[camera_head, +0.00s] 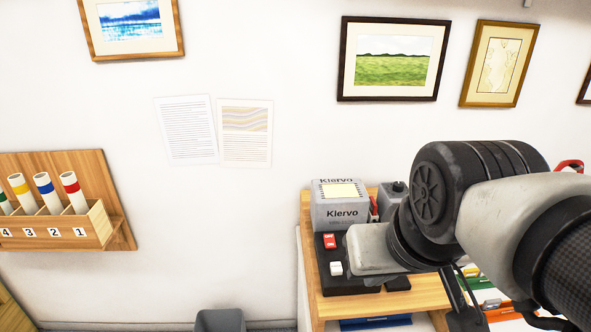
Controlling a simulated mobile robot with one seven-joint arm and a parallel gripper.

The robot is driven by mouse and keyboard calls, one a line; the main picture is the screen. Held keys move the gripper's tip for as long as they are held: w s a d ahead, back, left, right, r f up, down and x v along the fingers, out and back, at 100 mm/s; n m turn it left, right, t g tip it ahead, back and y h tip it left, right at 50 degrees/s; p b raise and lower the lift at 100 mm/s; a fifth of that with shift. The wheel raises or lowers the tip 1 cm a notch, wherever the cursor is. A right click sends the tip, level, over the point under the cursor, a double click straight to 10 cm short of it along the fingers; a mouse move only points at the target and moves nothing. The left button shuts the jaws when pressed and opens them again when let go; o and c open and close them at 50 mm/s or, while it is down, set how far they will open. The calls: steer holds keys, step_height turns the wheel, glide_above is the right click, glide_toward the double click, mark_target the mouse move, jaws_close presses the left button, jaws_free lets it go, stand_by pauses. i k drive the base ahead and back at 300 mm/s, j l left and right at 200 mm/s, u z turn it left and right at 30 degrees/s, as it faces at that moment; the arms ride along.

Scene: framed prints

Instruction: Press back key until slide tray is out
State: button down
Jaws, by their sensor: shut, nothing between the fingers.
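A grey slide projector marked "Klervo" (340,212) stands on a wooden stand, with a pale yellow panel on its top. A black base in front of it carries a red key (329,241) and a white key (336,268); their markings are too small to read. I cannot make out the slide tray; my arm covers the projector's right side. Dark slim parts below my arm look like my gripper (458,296), shut and empty, to the right of the keys. Its tips are partly hidden and I see no contact with a key.
The wooden stand (316,276) has blue, green and orange items on its lower level. A wooden rack (122,226) with numbered tubes hangs at left. Framed prints (392,59) and paper sheets (246,133) hang on the white wall. A grey object (220,320) stands at the bottom.

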mark_target(336, 268)
steer(key=j+z, duration=0.25)
steer(key=z, duration=0.15)
steer(key=j+z, duration=0.35)
steer(key=k+j+z, duration=0.1)
steer(key=z, duration=0.3)
